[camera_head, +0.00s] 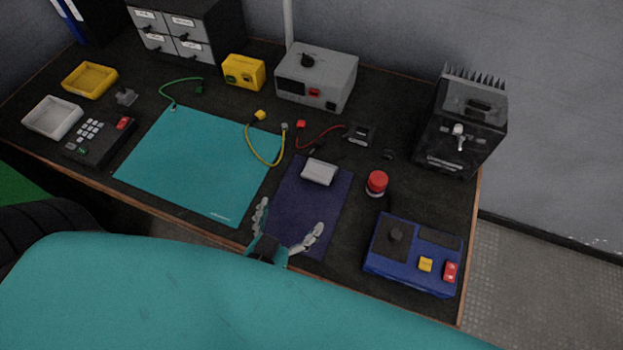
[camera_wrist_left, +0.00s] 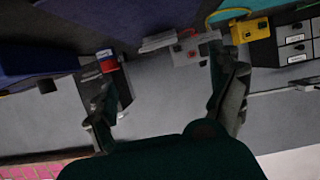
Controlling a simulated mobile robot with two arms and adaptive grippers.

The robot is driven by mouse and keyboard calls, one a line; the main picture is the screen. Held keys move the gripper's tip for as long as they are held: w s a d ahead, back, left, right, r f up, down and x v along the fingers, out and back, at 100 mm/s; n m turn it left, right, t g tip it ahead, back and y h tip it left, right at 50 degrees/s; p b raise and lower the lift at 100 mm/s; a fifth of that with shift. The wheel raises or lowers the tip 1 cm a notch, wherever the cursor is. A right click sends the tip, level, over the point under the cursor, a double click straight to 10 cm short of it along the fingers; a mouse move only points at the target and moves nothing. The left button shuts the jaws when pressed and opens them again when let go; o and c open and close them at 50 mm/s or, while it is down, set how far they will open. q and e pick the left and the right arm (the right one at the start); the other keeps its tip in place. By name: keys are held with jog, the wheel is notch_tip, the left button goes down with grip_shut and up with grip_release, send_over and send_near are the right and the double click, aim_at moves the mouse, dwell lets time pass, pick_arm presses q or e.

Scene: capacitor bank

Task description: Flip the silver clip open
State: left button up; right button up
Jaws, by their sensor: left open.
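A silver clip (camera_head: 459,133) is on the front of the black finned box (camera_head: 475,105) at the right back of the bench. The clip is small, and I cannot tell its exact position. My left gripper (camera_head: 291,217) is open and empty above the dark blue mat (camera_head: 285,210) at the bench's front edge. It is well to the left of the clip and nearer to me, touching nothing that I can see. In the left wrist view its two fingers (camera_wrist_left: 166,78) are spread apart, with nothing between them that I can tell is held. My right gripper is not in view.
A white block (camera_head: 319,172) lies on the mat's far end. A red button (camera_head: 377,182) and a blue control box (camera_head: 414,255) stand between gripper and black box. A grey power unit (camera_head: 316,78) is behind. The teal mat (camera_head: 200,165) is mostly clear.

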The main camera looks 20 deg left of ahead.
aim_at(314, 180)
pick_arm(q)
jog(key=p+x, duration=0.2)
jog(key=x, duration=1)
jog(key=shift+w+f, duration=0.2)
jog(key=shift+w, duration=0.25)
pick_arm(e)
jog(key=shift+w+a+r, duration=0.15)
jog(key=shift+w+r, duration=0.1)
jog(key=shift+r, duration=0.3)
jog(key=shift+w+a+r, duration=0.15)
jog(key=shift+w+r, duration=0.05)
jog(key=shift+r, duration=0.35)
